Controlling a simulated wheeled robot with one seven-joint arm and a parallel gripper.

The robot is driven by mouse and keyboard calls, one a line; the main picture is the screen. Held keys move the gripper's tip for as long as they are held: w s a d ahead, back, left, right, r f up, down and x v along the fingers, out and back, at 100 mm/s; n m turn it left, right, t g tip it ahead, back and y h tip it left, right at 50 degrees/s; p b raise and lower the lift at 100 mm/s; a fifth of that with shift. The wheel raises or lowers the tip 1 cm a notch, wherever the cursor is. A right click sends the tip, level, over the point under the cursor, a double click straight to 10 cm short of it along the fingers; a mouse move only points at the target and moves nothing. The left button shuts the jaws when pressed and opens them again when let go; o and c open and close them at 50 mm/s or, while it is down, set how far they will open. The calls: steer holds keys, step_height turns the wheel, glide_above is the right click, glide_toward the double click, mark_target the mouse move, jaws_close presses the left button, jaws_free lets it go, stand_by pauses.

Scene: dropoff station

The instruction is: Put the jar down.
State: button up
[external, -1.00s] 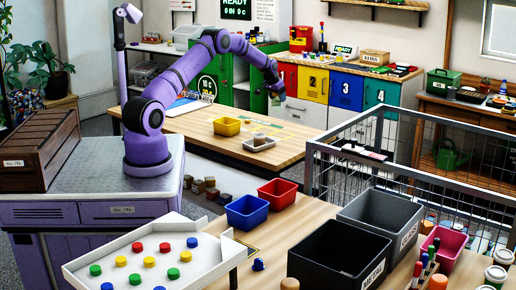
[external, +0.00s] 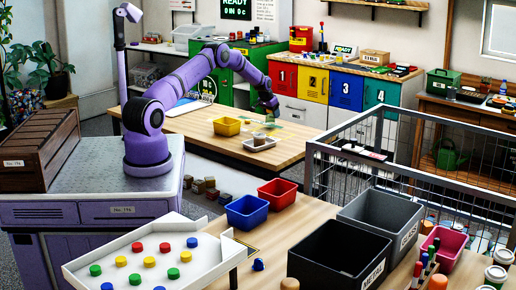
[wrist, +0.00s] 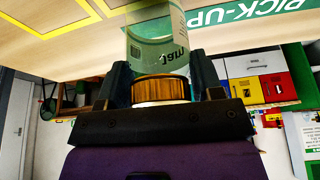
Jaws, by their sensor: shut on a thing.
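My gripper (external: 268,108) is above the wooden table at its far right part. In the wrist view my gripper (wrist: 162,88) is shut on the jam jar (wrist: 158,42), with a finger on either side by its golden lid. The jar is clear greenish glass with a "Jam" label. In the external view the jar (external: 269,118) is small and hangs below the fingers, near a green-marked area on the table (external: 190,126). I cannot tell whether its base touches the table.
A white tray (external: 248,148) holding a small item lies just in front of the jar. A yellow bin (external: 227,127) stands to its left. The wrist view shows a green "PICK-UP" marking (wrist: 260,20) and yellow lines on the tabletop. Coloured cabinets (external: 313,84) stand behind.

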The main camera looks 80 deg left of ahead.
steer(key=shift+f, duration=0.2)
steer(key=shift+f, duration=0.15)
steer(key=o, duration=1)
steer(key=v, duration=1.2)
